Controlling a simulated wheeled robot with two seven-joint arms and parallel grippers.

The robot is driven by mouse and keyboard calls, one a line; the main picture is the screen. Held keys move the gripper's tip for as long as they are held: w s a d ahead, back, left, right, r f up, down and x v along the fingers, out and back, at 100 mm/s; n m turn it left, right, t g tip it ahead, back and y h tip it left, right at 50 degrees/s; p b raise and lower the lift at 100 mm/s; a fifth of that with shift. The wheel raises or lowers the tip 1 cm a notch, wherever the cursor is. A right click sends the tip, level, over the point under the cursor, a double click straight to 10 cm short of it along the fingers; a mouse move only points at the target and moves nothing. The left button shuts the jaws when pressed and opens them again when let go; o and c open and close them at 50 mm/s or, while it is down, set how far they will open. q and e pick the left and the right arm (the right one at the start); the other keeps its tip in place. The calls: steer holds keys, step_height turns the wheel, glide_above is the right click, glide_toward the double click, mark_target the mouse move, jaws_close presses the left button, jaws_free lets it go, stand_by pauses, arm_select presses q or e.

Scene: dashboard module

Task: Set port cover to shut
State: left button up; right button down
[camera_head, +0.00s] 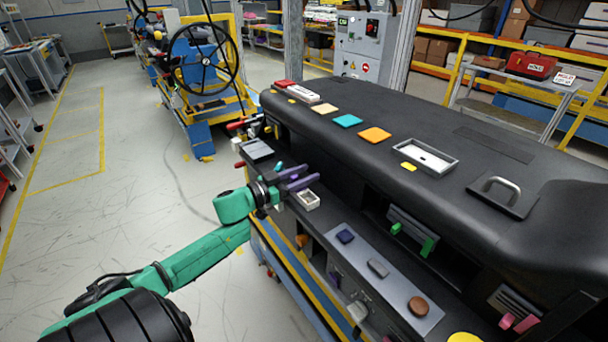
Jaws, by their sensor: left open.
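My left gripper (303,177), with purple fingers, is open at the left part of the dashboard's front face. A small white open-topped box-like part (308,200) sits just below and beside its fingertips. I cannot tell whether it is the port or its cover, nor whether the gripper touches it. The dashboard module (480,235) is black and spans the right side of the view. No part shows clearly as the port cover, so its position cannot be told. My right gripper is not in view.
A grey panel (385,290) carries several coloured knobs below the overhanging dash top. Vents with green (427,247) and pink (521,322) tabs lie further right. On top are coloured buttons, a white recessed tray (425,156) and a handle (501,188). The floor at left is clear.

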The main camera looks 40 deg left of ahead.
arm_select(q)
jaws_close()
steer(key=shift+f, duration=0.1)
stand_by(1.2)
